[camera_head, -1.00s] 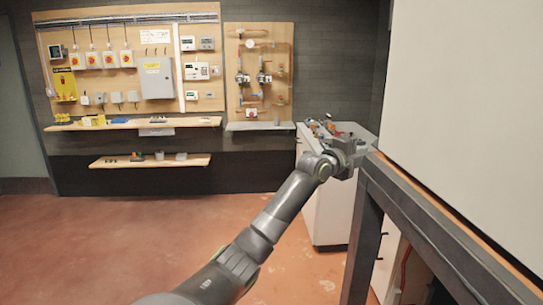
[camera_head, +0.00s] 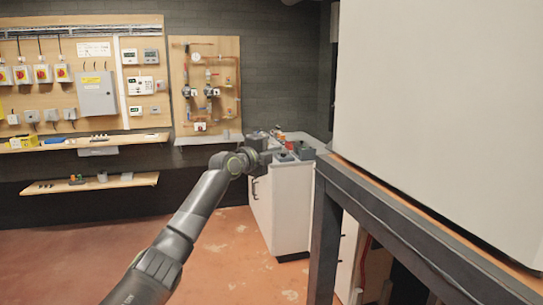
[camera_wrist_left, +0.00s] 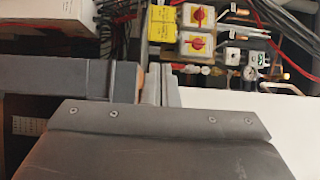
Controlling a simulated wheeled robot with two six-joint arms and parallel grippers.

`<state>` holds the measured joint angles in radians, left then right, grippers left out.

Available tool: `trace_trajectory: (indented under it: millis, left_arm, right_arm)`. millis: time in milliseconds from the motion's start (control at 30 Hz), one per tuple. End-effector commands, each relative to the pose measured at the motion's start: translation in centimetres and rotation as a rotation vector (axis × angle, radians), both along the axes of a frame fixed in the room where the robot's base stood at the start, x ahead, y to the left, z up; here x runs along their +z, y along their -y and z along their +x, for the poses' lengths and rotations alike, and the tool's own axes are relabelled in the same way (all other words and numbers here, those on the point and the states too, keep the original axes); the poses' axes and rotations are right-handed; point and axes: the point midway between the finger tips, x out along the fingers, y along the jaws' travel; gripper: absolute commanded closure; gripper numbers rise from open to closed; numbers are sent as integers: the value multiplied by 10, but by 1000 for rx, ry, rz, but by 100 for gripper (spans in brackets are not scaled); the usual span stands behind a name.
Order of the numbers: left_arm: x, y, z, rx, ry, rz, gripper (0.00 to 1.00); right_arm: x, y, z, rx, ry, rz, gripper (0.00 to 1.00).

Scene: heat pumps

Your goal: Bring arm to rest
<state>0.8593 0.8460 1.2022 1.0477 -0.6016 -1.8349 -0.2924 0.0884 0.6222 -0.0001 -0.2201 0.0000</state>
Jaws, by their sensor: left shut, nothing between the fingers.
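My left arm reaches from the bottom left of the head view. Its gripper (camera_head: 279,150) is in front of the white cabinet top at the back and left of the dark metal frame. In the left wrist view the two grey fingers (camera_wrist_left: 161,85) stand close together, shut, with nothing seen between them. My right arm and gripper are not in view.
A dark metal frame (camera_head: 327,225) bears a large white box (camera_head: 435,110) at the right. A white cabinet (camera_head: 283,205) stands behind. Wall boards hold switches and pipework (camera_head: 207,85). A low wooden shelf (camera_head: 95,184) is at left. Reddish floor is open at front left.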

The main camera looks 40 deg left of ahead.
Motion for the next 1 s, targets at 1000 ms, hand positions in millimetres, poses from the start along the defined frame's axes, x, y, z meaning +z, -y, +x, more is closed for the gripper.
trace_trajectory:
  millis: [1000]
  left_arm:
    - [-411,-22,-68,341,-502,-532,100]
  right_arm:
    - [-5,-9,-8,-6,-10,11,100]
